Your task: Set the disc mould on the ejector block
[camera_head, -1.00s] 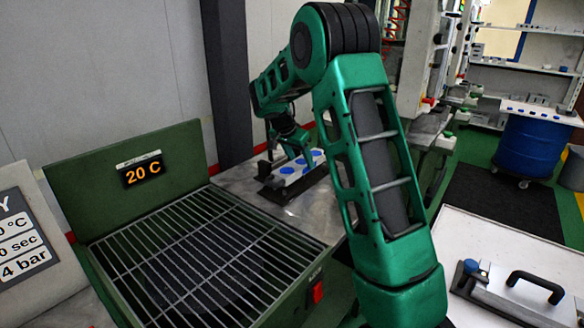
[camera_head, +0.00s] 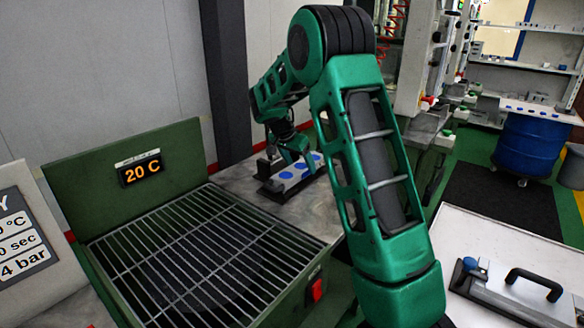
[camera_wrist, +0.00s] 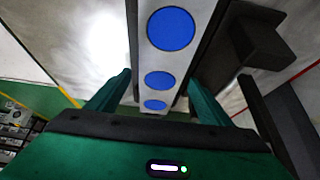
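The disc mould (camera_head: 297,172) is a pale grey bar with several blue discs in a row on top. It lies flat along the dark ejector block (camera_head: 268,189) on the metal table behind the grill. My gripper (camera_head: 287,152) is just above the mould, near its far side. In the wrist view my gripper's (camera_wrist: 160,78) fingers stand apart on either side of the mould's (camera_wrist: 160,55) line, with narrow gaps showing. A dark edge of the block runs along the mould's right side. Whether the mould is fully seated is too small to tell.
A green unit with a wire grill (camera_head: 205,255) and a "20 C" display (camera_head: 139,169) stands in front of the metal table. A dark post (camera_head: 228,80) rises behind. A white table (camera_head: 500,235) with a black-handled plate is on the right.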

